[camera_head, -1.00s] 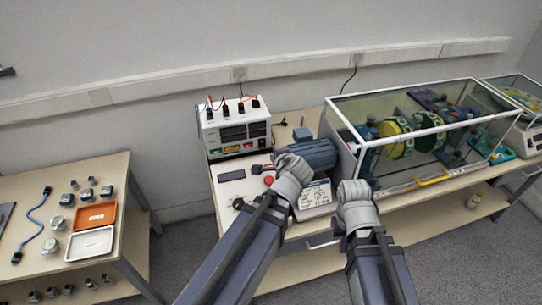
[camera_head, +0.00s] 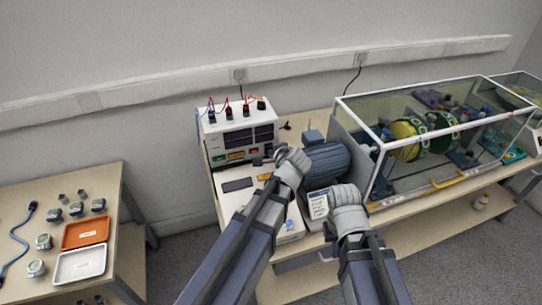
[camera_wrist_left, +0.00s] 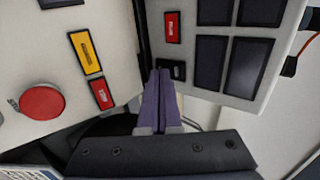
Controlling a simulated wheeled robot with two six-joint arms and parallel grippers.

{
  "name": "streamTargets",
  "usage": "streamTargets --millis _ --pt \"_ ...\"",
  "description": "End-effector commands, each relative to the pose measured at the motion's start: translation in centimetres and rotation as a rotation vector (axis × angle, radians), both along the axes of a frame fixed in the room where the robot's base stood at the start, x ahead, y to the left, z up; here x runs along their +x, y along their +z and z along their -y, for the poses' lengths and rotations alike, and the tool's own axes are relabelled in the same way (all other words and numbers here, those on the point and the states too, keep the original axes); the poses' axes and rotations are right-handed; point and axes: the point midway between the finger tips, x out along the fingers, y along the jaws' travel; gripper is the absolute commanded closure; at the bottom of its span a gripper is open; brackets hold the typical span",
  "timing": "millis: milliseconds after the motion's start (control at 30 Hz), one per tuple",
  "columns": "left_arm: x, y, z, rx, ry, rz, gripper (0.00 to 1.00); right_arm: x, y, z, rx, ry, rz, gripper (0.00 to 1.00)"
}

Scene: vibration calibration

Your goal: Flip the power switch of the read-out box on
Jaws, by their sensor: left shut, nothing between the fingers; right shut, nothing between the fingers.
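The read-out box (camera_head: 237,132) is the white box with dark displays and red and black leads on top, at the back left of the bench. Its front panel (camera_wrist_left: 196,65) shows in the left wrist view with dark windows and a red label. A small black switch (camera_wrist_left: 178,70) sits below that label; I cannot tell its position. My left gripper (camera_head: 259,160) is shut and empty at the box's lower front. Its fingertips (camera_wrist_left: 160,74) are right beside the switch; I cannot tell whether they touch. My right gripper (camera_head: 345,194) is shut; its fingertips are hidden.
A white control panel (camera_wrist_left: 70,50) with a red button (camera_wrist_left: 41,101) and yellow label lies in front of the box. A blue-grey motor (camera_head: 328,160) stands right of my left gripper, then a glass-walled enclosure (camera_head: 440,135). A side table (camera_head: 105,185) holds trays and small parts.

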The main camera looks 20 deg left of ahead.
Motion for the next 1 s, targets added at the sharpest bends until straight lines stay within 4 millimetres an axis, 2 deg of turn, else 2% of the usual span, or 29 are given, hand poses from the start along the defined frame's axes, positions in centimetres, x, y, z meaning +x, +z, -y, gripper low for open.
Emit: streamTargets --millis 233,467,1000 --pt "0.6 -0.5 -0.3 0.0 0.001 0.0 1.0 0.0 -0.5 0.0 0.0 0.0 0.0 1.0" --pt "0.4 -0.2 -0.3 0.0 0.001 0.0 1.0 0.0 -0.2 0.0 0.0 0.0 0.0 1.0" --pt "0.5 1.6 -0.4 0.005 0.0 0.004 1.0 0.0 1.5 0.0 0.0 0.0 0.0 1.0"
